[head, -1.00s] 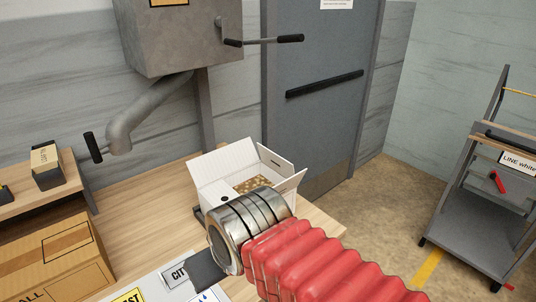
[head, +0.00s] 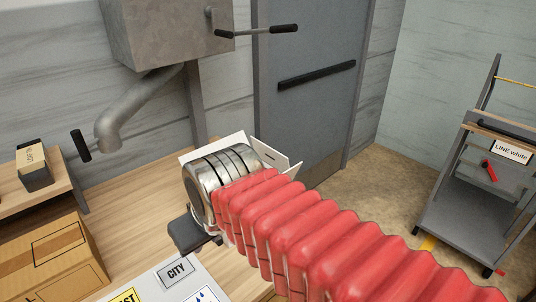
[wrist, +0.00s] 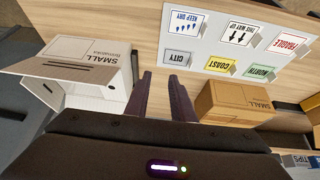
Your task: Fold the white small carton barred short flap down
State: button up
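The white small carton (head: 186,158) stands on the wooden bench in the head view, mostly hidden behind my arm. A back edge and a flap on its right (head: 291,166) show. In the wrist view the carton (wrist: 112,97) is at the left. I cannot tell for sure which flap is the barred short one. My gripper (wrist: 162,76) is open and empty, with its two dark fingers apart, just right of the carton and not visibly touching it.
A brown carton (wrist: 235,102) lies right of my fingers in the wrist view. A white label board (wrist: 215,40) with several labels lies beyond them. A metal box with a pipe (head: 118,128) hangs behind the bench. A grey cart (head: 465,205) stands at the right.

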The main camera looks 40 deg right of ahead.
jog(key=w+d+r+h, duration=0.1)
jog(key=w+d+r, duration=0.4)
jog(key=w+d, duration=0.7)
jog(key=g+h, duration=0.1)
send_near(267, 151)
jog(key=r, duration=0.2)
jog(key=shift+s+a+n, duration=0.15)
jog(key=shift+s+n, duration=0.15)
jog(key=shift+s, duration=0.1)
jog(key=shift+f, duration=0.1)
jog(key=x, duration=1.3)
jog(key=shift+w+f, duration=0.15)
jog(key=shift+f, duration=0.2)
jog(key=shift+c, duration=0.5)
grip_shut()
